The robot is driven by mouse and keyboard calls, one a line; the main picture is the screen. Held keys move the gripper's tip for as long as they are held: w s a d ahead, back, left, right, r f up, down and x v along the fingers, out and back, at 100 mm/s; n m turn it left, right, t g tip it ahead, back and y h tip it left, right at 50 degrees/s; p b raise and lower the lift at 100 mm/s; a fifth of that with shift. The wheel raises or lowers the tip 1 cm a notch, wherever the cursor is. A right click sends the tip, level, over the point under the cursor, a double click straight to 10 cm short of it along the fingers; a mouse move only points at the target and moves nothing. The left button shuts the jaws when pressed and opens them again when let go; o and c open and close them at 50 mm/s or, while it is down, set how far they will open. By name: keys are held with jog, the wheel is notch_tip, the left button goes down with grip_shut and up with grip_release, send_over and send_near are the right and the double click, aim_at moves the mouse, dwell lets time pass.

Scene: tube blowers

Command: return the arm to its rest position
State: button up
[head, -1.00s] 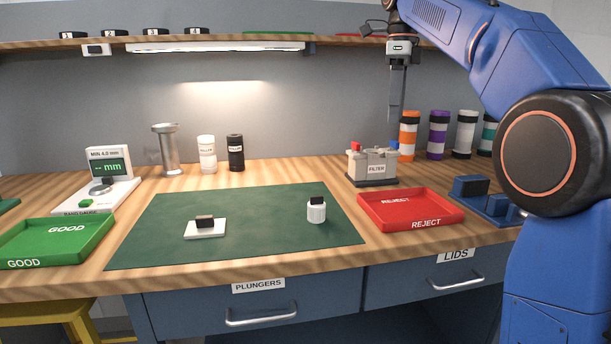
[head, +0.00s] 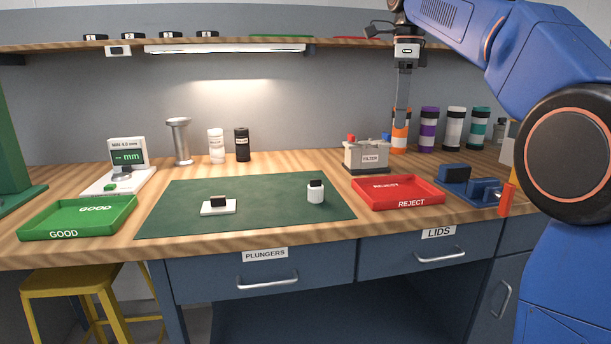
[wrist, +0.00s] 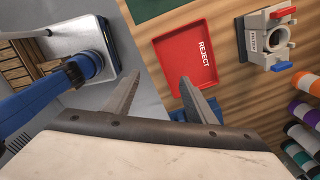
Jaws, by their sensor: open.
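My blue arm reaches in from the right in the head view. My gripper (head: 402,103) hangs pointing down at the back right of the bench, in front of the orange-and-white tube in the picture. In the wrist view my gripper (wrist: 160,90) shows two grey fingers spread apart with nothing between them. The red REJECT tray (wrist: 187,58) and the filter unit (wrist: 266,38) show beyond the fingers in that view. The fingers look clear of both.
A shelf (head: 220,41) runs above. A yellow stool (head: 70,285) stands lower left.

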jog(key=s+d+f+n+t, duration=0.2)
jog(key=s+f+n, duration=0.9)
jog(key=s+f, duration=0.6)
jog(key=s+d+f+n+t, duration=0.2)
jog(key=s+d+f+n, duration=0.2)
jog(key=s+f+n, duration=0.6)
jog(key=s+f, duration=0.6)
jog(key=f, duration=0.4)
jog(key=shift+s+d+f+n+t, duration=0.2)
jog(key=shift+s+d+n+t, duration=0.1)
jog(key=shift+s+d+n, duration=0.1)
